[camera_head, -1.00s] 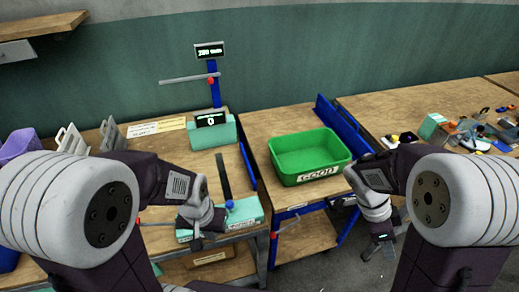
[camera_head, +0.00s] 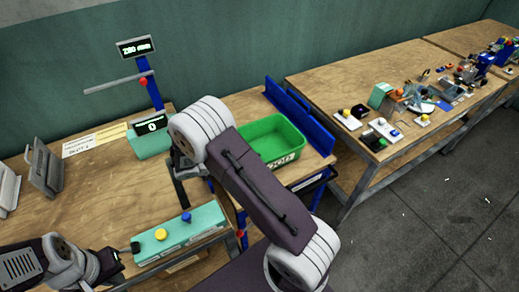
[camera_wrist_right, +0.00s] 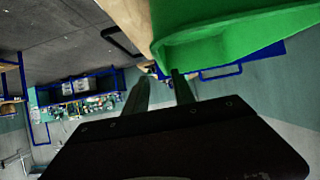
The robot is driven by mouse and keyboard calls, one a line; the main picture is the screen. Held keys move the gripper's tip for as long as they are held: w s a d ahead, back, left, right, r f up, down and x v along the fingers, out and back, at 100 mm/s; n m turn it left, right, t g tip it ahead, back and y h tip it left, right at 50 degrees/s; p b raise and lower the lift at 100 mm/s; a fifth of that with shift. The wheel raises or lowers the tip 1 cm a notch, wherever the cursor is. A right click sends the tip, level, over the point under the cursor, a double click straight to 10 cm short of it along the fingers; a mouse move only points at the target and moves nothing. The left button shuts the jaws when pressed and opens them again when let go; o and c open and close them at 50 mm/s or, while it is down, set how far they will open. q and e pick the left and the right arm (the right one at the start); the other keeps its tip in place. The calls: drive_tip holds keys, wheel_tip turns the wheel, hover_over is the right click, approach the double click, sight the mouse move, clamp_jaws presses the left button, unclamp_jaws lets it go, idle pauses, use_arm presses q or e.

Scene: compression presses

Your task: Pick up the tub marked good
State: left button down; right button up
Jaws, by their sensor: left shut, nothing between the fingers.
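The green tub (camera_head: 272,140) stands on the wooden table right of the teal press, with a white label on its front wall. My right arm covers the tub's left side and part of the label; the visible letters end in "OOD". In the right wrist view the green tub (camera_wrist_right: 230,30) fills the upper right, close by. My right gripper (camera_wrist_right: 160,85) shows there with its two fingers apart, one beside the tub's rim; I cannot tell if it touches. My left gripper (camera_head: 117,262) is shut and empty beside the press's front button box.
The teal button box (camera_head: 178,236) with yellow and blue buttons lies at the table's front. A blue rail (camera_head: 300,115) stands right behind the tub. The right table (camera_head: 330,75) holds several small parts. Grey floor lies open at the right.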

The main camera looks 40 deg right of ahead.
drive_tip(key=x, duration=0.2)
drive_tip(key=p+x, duration=0.1)
drive_tip(key=x, duration=0.4)
drive_tip(key=shift+w+d+f+p, duration=0.1)
drive_tip(key=shift+w+p, duration=0.2)
drive_tip(key=shift+p, duration=0.05)
drive_tip(key=shift+w+d+f, duration=0.1)
drive_tip(key=shift+d+f, duration=0.05)
clamp_jaws()
idle(0.9)
